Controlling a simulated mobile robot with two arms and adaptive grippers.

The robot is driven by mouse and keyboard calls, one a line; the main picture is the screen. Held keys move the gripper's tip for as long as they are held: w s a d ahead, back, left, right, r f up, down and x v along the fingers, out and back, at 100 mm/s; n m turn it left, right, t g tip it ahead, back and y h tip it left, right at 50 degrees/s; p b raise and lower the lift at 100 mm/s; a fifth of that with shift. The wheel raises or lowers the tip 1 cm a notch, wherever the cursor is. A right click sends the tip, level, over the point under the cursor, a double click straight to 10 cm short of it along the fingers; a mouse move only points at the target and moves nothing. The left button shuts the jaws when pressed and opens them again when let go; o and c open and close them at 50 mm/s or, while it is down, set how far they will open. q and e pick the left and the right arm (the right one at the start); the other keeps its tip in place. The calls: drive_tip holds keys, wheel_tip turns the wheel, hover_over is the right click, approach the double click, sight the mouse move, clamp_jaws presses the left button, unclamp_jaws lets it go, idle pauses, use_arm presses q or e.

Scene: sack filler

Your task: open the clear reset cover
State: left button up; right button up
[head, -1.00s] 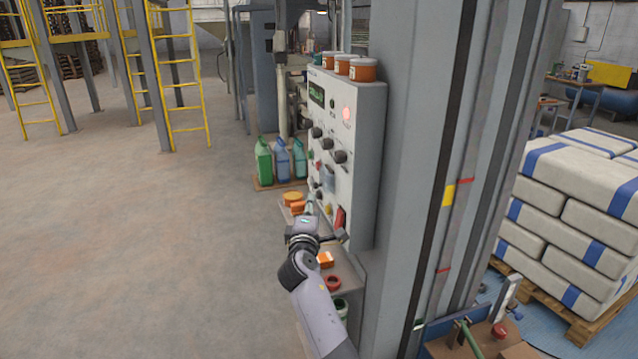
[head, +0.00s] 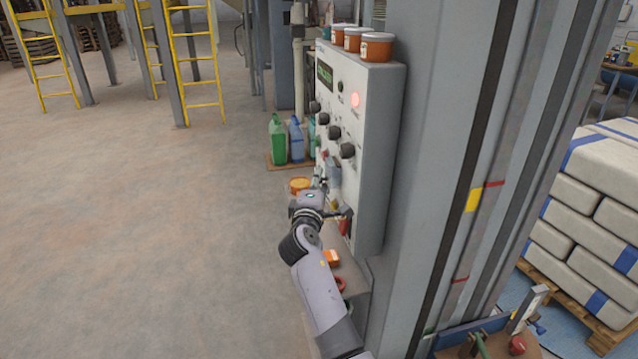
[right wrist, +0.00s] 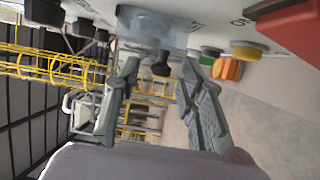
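The clear reset cover (head: 334,169) is a small bluish, see-through box on the front of the grey control panel (head: 374,150), below the dark knobs. In the right wrist view the cover (right wrist: 152,28) shows at the top, just beyond my fingertips, and looks closed. My right gripper (head: 321,186) is just below and in front of it in the head view. In the right wrist view its two fingers (right wrist: 161,66) are apart, with a small dark knob-like part showing between the tips. I cannot tell whether a finger touches the cover. My left gripper is out of view.
Dark knobs (head: 334,132) sit above the cover. Orange tubs (head: 377,46) stand on the panel's top. A grey column (head: 440,150) is on the right; open floor lies left.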

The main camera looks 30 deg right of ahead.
clamp_jaws()
idle(0.3)
drive_tip(key=shift+w, duration=0.1)
